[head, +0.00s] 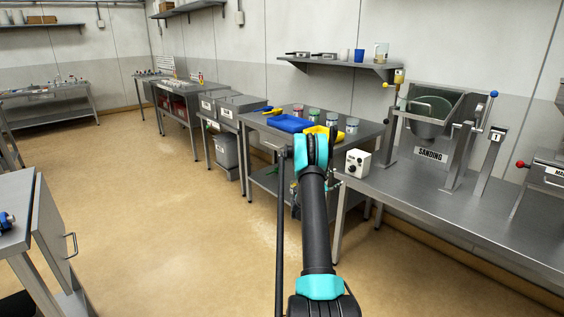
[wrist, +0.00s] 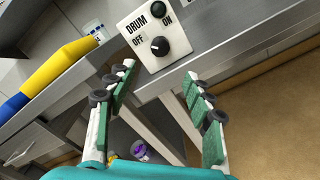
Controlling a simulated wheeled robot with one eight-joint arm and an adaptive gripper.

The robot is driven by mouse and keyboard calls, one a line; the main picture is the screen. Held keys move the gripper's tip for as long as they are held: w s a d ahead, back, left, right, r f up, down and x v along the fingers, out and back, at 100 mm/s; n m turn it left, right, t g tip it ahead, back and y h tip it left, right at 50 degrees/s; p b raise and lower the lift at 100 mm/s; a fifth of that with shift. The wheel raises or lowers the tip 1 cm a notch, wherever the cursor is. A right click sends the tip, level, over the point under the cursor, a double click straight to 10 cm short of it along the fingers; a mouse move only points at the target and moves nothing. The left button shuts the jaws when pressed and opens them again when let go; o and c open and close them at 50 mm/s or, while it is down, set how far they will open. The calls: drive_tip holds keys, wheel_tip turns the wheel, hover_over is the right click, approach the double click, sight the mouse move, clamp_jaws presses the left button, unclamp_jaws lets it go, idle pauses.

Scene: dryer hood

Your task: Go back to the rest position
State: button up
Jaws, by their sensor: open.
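My gripper (wrist: 160,82) shows in the wrist view with its two green-padded fingers spread apart and nothing between them. A white control box (wrist: 152,52) marked DRUM, OFF and ON is just beyond the fingertips, with a black knob and a dark green button. The knob's exact setting is hard to tell. The control box (head: 357,163) stands on the bench edge just right of my wrist there.
The steel SANDING bench (head: 455,220) with its drum machine (head: 432,112) is at the right. A middle table (head: 262,122) holds a blue tray (head: 290,123), a yellow item and several jars. A steel cabinet (head: 50,235) is at the left. Open floor (head: 170,230) lies between.

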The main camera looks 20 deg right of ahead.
drive_tip(key=s+a+r+m+g+y, duration=0.1)
drive_tip(key=s+a+r+m+y, duration=0.35)
drive_tip(key=s+a, duration=0.45)
drive_tip(key=s+a+r+m+y, duration=0.3)
drive_tip(key=s+a+r, duration=0.3)
drive_tip(key=a, duration=0.4)
drive_tip(key=s+a+f+m+y, duration=0.2)
drive_tip(key=s+a+y, duration=0.1)
drive_tip(key=s+a, duration=0.6)
drive_tip(key=s+a+f+m+g+y, duration=0.1)
drive_tip(key=s+a+f+m+y, duration=0.1)
drive_tip(key=s+a, duration=0.7)
drive_tip(key=s+a+f+m+y, duration=0.2)
drive_tip(key=s+a+y, duration=0.2)
drive_tip(key=s+a, duration=0.5)
drive_tip(key=s, duration=0.5)
drive_tip(key=shift+s+f+g, duration=0.15)
drive_tip(key=shift+s+g, duration=0.2)
drive_tip(key=shift+g, duration=0.05)
